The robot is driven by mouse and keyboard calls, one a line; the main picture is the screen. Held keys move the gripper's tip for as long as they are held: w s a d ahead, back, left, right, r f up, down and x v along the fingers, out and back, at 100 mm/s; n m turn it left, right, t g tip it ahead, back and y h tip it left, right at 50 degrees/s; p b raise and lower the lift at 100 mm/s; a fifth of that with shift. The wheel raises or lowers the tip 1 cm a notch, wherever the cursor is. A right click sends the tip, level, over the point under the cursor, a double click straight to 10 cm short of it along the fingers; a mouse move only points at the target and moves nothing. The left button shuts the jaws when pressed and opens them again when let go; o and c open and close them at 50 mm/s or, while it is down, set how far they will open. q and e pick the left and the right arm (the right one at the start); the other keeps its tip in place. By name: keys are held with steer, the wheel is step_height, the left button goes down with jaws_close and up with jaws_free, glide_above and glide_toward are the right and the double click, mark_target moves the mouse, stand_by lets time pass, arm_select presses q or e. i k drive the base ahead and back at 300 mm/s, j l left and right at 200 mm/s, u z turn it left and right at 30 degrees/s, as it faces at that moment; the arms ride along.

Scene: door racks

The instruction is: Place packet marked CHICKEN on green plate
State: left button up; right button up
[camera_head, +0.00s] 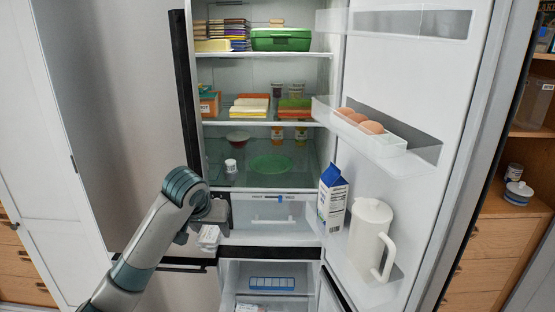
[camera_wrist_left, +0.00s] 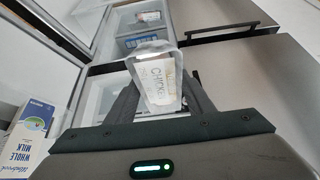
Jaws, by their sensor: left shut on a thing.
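My left gripper (camera_head: 212,226) is shut on a clear packet (camera_head: 209,237) with a white label. The label reads CHICKEN in the left wrist view, where the packet (camera_wrist_left: 160,88) sits between the two dark fingers (camera_wrist_left: 160,104). It is held in front of the fridge, at the left side of the opening, near the drawer level. The green plate (camera_head: 270,164) lies on the lower glass shelf, above and to the right of the gripper, apart from the packet. My right gripper is not in view.
The open door at right holds eggs (camera_head: 359,121), a milk carton (camera_head: 332,198) and a white pitcher (camera_head: 369,238). An open freezer drawer (camera_head: 240,293) is below.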

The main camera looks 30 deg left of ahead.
mark_target(271, 166)
steer(key=i, duration=0.9)
